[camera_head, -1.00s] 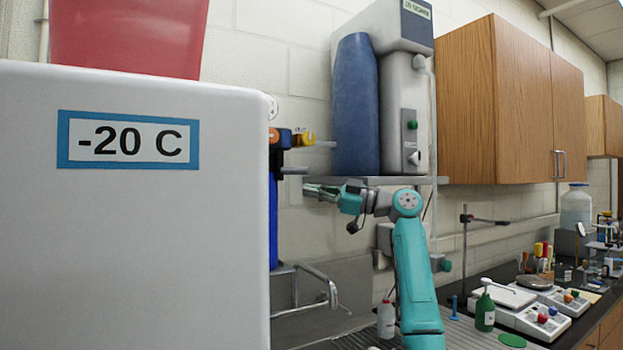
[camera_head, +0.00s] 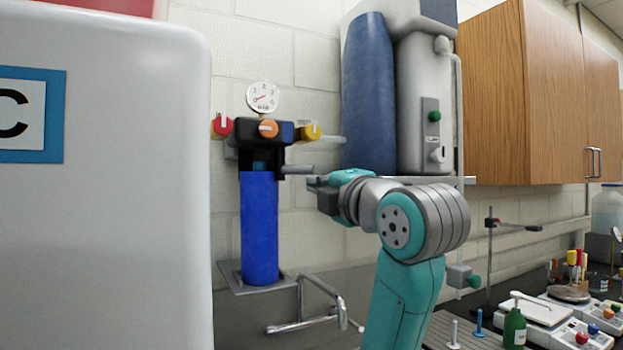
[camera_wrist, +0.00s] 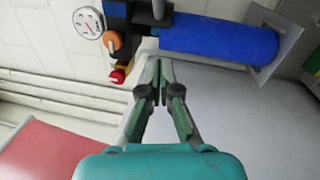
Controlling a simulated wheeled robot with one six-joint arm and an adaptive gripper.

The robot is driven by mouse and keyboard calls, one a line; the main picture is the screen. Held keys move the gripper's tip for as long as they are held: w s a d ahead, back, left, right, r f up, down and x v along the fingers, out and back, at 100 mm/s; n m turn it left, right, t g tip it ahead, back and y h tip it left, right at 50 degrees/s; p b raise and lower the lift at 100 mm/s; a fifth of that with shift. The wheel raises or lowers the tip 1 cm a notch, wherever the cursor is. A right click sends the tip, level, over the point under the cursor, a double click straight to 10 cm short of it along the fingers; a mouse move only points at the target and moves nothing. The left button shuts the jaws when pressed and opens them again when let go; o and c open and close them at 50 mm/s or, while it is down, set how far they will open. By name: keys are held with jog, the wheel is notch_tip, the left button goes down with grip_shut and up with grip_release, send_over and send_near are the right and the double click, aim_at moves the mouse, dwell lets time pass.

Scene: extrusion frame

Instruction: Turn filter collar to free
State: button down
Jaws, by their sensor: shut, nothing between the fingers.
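The filter stands against the wall, with a long blue bowl (camera_head: 259,228) hanging upright below a black head (camera_head: 285,132). The black collar (camera_head: 253,160) sits between head and bowl, and a short grey bar (camera_head: 298,169) sticks out from it to the right. In the wrist view the blue bowl (camera_wrist: 215,40) lies sideways at the top, beyond my fingertips. My gripper (camera_head: 313,183) is just right of the collar, near the bar's end, apart from the bowl. In the wrist view my gripper (camera_wrist: 160,90) has its fingers together with nothing between them.
The head bears a gauge (camera_head: 262,97), a red knob (camera_head: 222,127), an orange knob (camera_head: 268,128) and a yellow knob (camera_head: 308,132). A white freezer (camera_head: 130,220) stands close on the left. A shelf with a grey unit (camera_head: 418,120) is above my arm. A metal tap (camera_head: 320,300) is below.

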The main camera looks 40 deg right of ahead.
aim_at(305, 173)
jog(key=x, duration=0.3)
jog(key=d+x, duration=0.1)
jog(key=x, duration=0.3)
jog(key=d+x, duration=0.1)
jog(key=x, duration=0.3)
jog(key=shift+r, duration=0.1)
jog(key=shift+w+d+r, duration=0.15)
jog(key=shift+w+d, duration=0.2)
jog(key=shift+d, duration=0.2)
jog(key=shift+w+d, duration=0.25)
jog(key=shift+d, duration=0.75)
jog(key=shift+w+d, duration=0.25)
jog(key=shift+d, duration=0.3)
jog(key=shift+w+d, duration=0.3)
jog(key=shift+d, duration=0.25)
jog(key=shift+w+d, duration=1.3)
jog(key=shift+d, duration=0.15)
